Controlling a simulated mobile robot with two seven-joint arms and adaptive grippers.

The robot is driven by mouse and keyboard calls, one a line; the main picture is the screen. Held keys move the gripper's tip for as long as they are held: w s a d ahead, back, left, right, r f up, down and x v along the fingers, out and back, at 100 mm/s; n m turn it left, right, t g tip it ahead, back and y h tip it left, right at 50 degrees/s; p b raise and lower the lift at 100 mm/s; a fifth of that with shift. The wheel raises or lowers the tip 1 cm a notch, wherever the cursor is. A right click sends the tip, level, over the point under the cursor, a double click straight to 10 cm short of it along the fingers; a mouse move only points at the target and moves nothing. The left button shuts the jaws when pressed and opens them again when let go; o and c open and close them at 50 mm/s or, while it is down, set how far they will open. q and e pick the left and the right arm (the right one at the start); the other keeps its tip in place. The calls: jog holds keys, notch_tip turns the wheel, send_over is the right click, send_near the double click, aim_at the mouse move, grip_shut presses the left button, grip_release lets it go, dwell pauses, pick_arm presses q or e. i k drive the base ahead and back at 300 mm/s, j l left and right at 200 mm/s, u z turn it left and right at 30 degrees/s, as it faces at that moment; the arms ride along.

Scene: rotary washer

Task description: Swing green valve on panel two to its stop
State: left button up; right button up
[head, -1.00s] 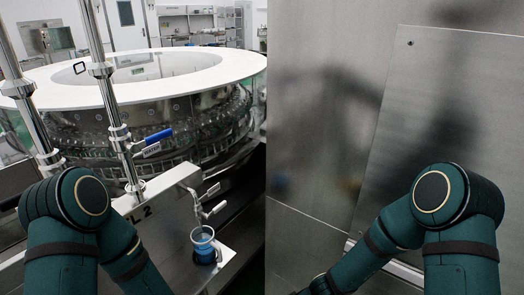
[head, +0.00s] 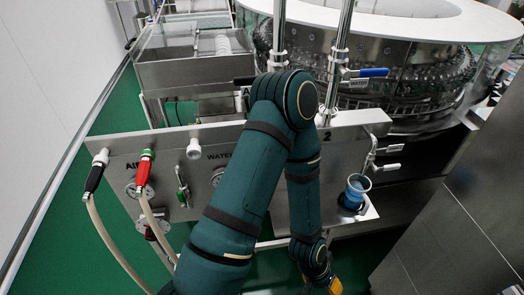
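A valve with a green handle (head: 181,186) is mounted on the front of the steel panel (head: 225,135), left of my arm. The handle looks roughly upright. A "2" shows on the panel beside my arm, which hides the rest of that label. My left arm rises in front of the panel, bends at the elbow and comes down to its wrist near the bottom edge, right of the valve and apart from it. My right arm and gripper are out of view.
A black-handled hose (head: 96,170) and a red-handled hose (head: 144,172) hang left of the valve. A blue-lever water valve (head: 368,72) is on a pipe behind. A blue cup (head: 354,192) sits right of my arm. Green floor (head: 85,240) is open at left.

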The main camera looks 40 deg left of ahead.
aim_at(179, 194)
jog(key=u, duration=2.25)
